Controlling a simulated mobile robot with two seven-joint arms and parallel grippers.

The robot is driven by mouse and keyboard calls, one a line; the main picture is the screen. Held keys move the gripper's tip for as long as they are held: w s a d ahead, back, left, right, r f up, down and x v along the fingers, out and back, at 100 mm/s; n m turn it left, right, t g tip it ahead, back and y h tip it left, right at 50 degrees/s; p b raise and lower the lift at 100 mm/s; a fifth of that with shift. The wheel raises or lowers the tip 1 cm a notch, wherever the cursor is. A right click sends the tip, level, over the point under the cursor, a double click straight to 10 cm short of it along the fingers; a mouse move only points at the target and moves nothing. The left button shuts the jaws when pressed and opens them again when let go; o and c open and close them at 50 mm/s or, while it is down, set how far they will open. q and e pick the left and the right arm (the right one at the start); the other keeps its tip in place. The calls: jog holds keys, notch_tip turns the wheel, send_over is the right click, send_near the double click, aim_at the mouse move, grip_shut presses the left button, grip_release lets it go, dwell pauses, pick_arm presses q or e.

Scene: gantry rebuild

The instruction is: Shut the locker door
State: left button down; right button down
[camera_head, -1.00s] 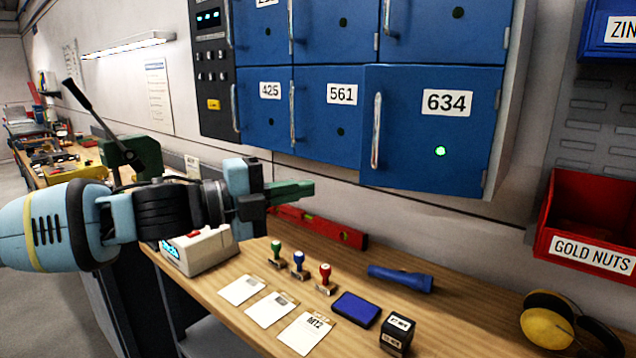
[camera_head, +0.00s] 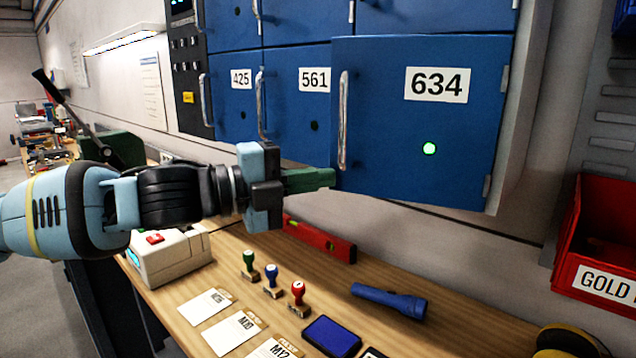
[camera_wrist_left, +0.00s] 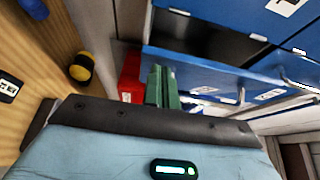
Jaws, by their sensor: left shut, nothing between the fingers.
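The blue locker door numbered 634 (camera_head: 400,130) stands ajar, its handle edge out from the locker front and its hinges on the right. It has a lit green light. In the left wrist view the door (camera_wrist_left: 190,72) shows at a steep angle, with a dark opening beside it. My left gripper (camera_head: 332,178) has its green fingers shut and empty, at the door's lower left corner. Whether they touch the door I cannot tell. The fingers also show in the left wrist view (camera_wrist_left: 160,85). My right gripper is in neither view.
Locker doors 561 (camera_head: 300,100) and 425 (camera_head: 234,95) sit flush to the left. Below is a wooden bench (camera_head: 230,270) with a red level (camera_head: 320,240), several stamps, cards and a blue torch (camera_head: 390,299). A red bin (camera_head: 600,240) hangs at right.

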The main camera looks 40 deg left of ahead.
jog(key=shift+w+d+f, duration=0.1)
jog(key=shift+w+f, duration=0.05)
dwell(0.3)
